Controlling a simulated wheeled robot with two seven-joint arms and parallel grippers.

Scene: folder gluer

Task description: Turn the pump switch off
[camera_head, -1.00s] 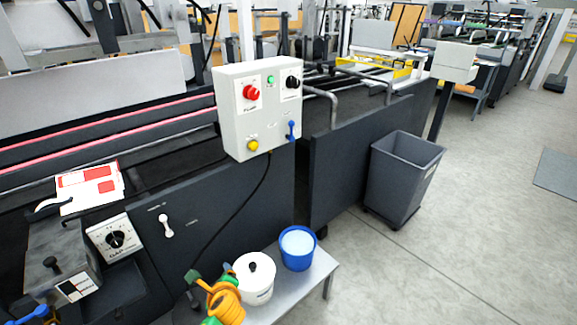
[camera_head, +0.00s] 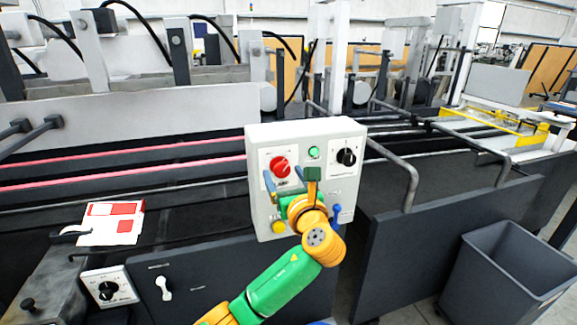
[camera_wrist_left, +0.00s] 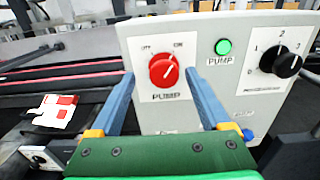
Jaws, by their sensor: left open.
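The pump switch is a red rotary knob (camera_head: 280,166) on the grey control box (camera_head: 260,133). In the left wrist view the red knob (camera_wrist_left: 163,70) sits under OFF and ON marks, and its white line points up and right, toward ON. A green light (camera_wrist_left: 223,46) labelled PUMP is to its right. My left gripper (camera_head: 289,176) is in front of the box. In the wrist view its two blue fingers (camera_wrist_left: 162,88) are apart, with the knob seen between them and nothing held. I cannot tell whether the fingertips touch the panel. My right gripper is out of view.
A black dial (camera_head: 347,157) is right of the green light. A yellow button (camera_head: 279,227) and a blue lever (camera_head: 337,213) are low on the box. A red-and-white carton (camera_head: 112,222) lies at left. A grey bin (camera_head: 500,270) stands at lower right.

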